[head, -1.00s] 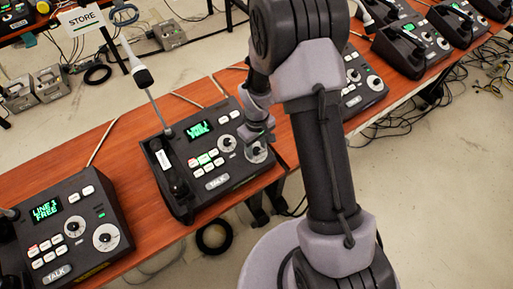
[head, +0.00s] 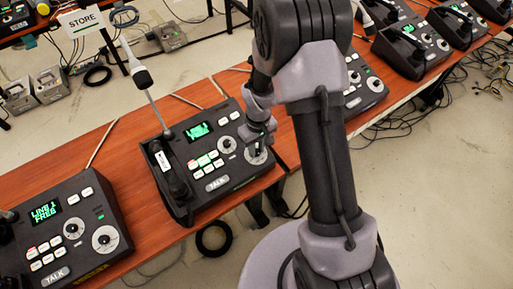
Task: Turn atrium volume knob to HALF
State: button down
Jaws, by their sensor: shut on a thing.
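A dark paging phone (head: 206,182) stands on the orange-brown table in the middle left, with a lit green screen (head: 199,131), buttons and two round dials. Its upper dial (head: 227,145) is bare and in plain view. My gripper (head: 257,146) comes down over the lower-right dial (head: 257,156) and is shut on its knob. The fingers hide most of that knob, so its pointer cannot be read. I cannot read a label on this phone that says atrium.
Another phone (head: 62,232) stands at the lower left, and one (head: 363,86) is partly behind my arm. A thin microphone (head: 143,80) rises from the middle phone. A STORE sign (head: 81,20) stands behind. Cables lie on the floor.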

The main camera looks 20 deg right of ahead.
jog(key=m+b, duration=0.1)
jog(key=m, duration=0.2)
jog(key=shift+d+m+y, duration=0.15)
jog(key=shift+m+y, duration=0.15)
jog(key=shift+y, duration=0.1)
jog(key=shift+m+y+b, duration=0.4)
jog(key=shift+m+b, duration=0.35)
jog(key=shift+m, duration=0.55)
jog(key=c, duration=1.2)
grip_release()
jog(key=d+r+p, duration=0.1)
jog(key=r+p, duration=0.1)
jog(key=r, duration=0.3)
jog(key=d+r+p, duration=0.1)
jog(key=r+p, duration=0.1)
jog(key=r, duration=0.4)
jog(key=d+r+p, duration=0.1)
jog(key=r+p, duration=0.1)
jog(key=r, duration=0.4)
jog(key=shift+r, duration=0.1)
